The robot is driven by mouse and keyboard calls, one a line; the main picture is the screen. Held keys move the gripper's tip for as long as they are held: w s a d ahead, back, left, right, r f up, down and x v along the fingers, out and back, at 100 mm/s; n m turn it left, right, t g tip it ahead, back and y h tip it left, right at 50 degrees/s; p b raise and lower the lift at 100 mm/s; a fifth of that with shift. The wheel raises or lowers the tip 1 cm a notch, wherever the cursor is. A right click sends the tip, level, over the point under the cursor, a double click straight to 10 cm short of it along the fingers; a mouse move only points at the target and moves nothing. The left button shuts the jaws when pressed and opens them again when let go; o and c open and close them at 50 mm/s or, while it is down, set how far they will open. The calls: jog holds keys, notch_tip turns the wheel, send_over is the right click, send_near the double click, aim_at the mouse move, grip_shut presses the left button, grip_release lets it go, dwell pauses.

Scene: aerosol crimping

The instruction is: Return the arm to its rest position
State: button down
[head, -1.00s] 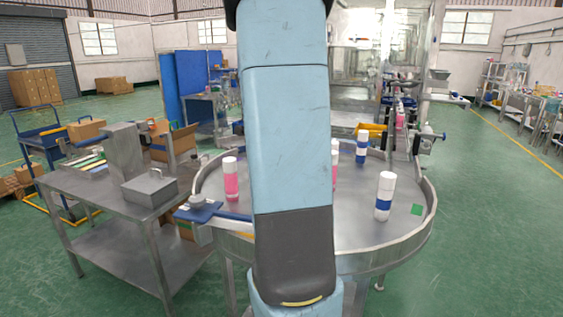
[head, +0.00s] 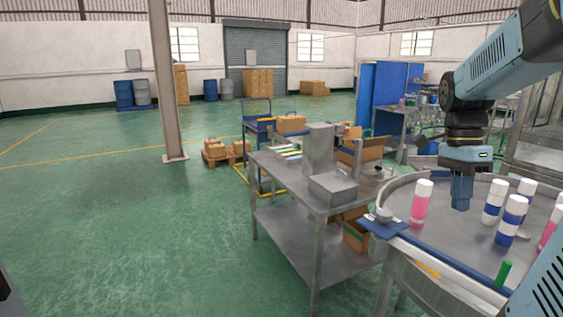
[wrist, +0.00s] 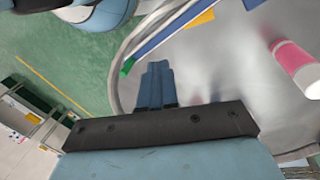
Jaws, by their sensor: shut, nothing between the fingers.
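My arm reaches in from the upper right of the head view. My gripper (head: 461,194) points down above the round metal table (head: 400,196), beside a white-capped pink can (head: 421,203). In the wrist view the blue fingers (wrist: 157,76) are together, with nothing between them.
White and blue cans (head: 511,221) stand on the round table to the right of my gripper. A blue-edged rail (head: 440,255) runs along its front. A steel side table (head: 290,192) with a metal box (head: 333,188) stands to the left. Green floor is open farther left.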

jog(key=s+a+n+t, duration=0.3)
jog(key=a+n+t, duration=0.1)
jog(key=a+n, duration=0.3)
jog(key=s+a+n+t, duration=0.3)
jog(key=a+n+t, duration=0.1)
jog(key=a+n, duration=0.4)
jog(key=shift+r+n, duration=0.15)
jog(key=shift+n, duration=1.25)
jog(key=c, duration=1.9)
grip_release()
